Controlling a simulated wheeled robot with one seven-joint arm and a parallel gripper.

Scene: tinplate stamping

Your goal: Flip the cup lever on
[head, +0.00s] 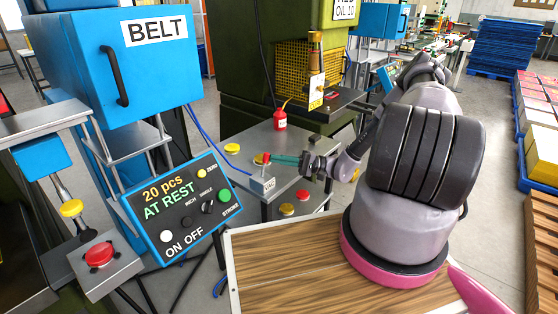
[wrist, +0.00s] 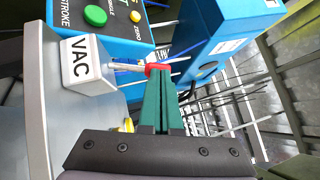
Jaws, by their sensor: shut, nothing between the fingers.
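The cup lever is a short metal stick with a red tip (wrist: 152,67) on a small white box marked VAC (wrist: 82,64). In the head view the VAC box (head: 262,185) stands on the grey table, and the lever's red tip (head: 262,158) is above it, the lever roughly upright. My gripper (head: 273,157) has green fingers and comes in from the right, with its fingertips at the red tip. In the wrist view the shut fingers (wrist: 162,74) hide part of the tip; I cannot tell if they touch it. Nothing is held between them.
A blue control panel (head: 183,210) reading "20 pcs AT REST" stands to the left. A red oil bottle (head: 280,119) and several yellow and red buttons are on the grey table (head: 235,135). The blue BELT cabinet (head: 150,75) is behind the panel. A wood-topped surface (head: 285,265) lies in front.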

